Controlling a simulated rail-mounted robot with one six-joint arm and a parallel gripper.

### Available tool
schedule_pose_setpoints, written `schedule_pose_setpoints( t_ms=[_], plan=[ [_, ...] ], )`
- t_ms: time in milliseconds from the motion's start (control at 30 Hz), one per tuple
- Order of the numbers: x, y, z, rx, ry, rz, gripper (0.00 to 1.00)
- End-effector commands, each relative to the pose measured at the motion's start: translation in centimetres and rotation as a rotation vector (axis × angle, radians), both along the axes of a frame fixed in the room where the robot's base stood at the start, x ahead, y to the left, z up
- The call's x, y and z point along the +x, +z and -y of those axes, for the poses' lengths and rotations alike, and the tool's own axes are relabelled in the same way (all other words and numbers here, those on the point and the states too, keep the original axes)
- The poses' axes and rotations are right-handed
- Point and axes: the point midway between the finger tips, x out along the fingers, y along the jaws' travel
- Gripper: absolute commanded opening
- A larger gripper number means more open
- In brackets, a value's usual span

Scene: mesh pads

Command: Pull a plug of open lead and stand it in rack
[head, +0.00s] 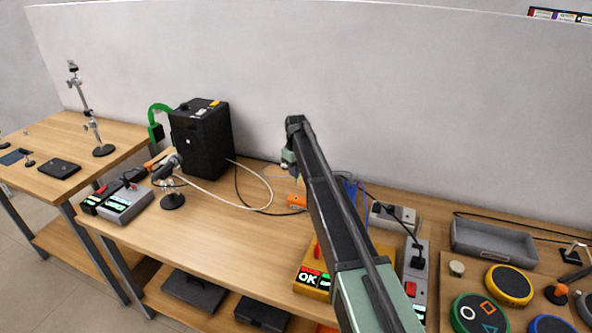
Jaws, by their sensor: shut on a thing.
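A black plug (417,258) sits on a grey strip (408,288) with a red part, right of my arm. A dark lead (392,203) runs from it up to the left, behind my arm. A white lead (262,208) loops across the bench left of my arm. I cannot tell which lead is open.
A small orange block (297,202) and a yellow box marked OK (311,279) lie beside my arm. A grey tray (492,246) and round coloured pads (508,285) are right.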

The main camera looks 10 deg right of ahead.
Motion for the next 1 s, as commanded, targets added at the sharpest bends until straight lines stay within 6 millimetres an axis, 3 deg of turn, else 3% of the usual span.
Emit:
schedule_pose_setpoints(
  t_ms=[533,1000],
  plan=[
    [0.0,-5.4,0.0,0.0,-0.001,0.0,0.0],
    [0.0,-5.8,0.0,0.0,-0.002,0.0,0.0]
  ],
)
